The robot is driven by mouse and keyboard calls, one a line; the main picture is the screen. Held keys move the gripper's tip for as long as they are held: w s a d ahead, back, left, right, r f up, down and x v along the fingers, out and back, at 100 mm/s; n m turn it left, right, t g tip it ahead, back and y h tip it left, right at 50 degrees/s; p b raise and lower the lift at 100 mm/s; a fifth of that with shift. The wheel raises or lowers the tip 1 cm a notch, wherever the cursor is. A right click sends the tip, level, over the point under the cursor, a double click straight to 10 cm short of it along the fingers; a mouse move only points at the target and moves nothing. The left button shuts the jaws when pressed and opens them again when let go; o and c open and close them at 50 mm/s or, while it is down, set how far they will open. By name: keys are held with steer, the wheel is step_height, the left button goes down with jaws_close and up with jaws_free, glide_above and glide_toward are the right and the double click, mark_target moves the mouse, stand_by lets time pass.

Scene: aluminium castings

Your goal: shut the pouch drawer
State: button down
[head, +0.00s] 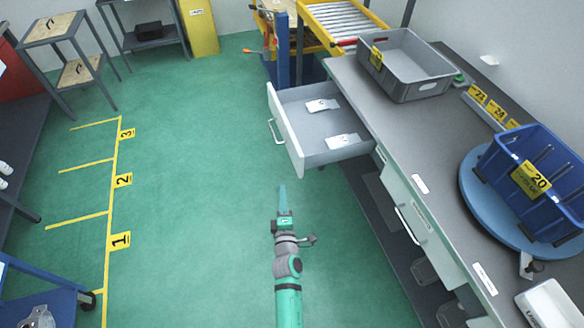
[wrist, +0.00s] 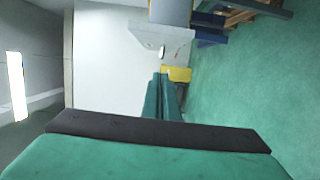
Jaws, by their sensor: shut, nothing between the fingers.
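The open drawer (head: 288,134) sticks out from the far part of the grey counter on the right in the head view. It has a white front with a handle (head: 275,132) on its left face, and two white labelled pouches (head: 323,105) (head: 342,141) lie inside it. My gripper (head: 282,190) is shut and empty over the green floor, nearer than the drawer and left of the counter, apart from both. In the wrist view my shut fingers (wrist: 163,95) point forward past a large pale surface whose identity I cannot tell.
The counter (head: 415,150) carries a grey crate (head: 395,85) and a blue bin (head: 545,200) on a round blue turntable (head: 475,205). A closed drawer with a handle (head: 408,225) sits nearer below the counter. Green floor (head: 190,200) is clear left of my arm.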

steer(key=w, duration=1)
steer(key=shift+w+d, duration=0.2)
steer(key=shift+d, duration=0.2)
steer(key=shift+w+d, duration=0.15)
steer(key=shift+d, duration=0.4)
steer(key=shift+w+d, duration=0.2)
steer(key=shift+d, duration=0.7)
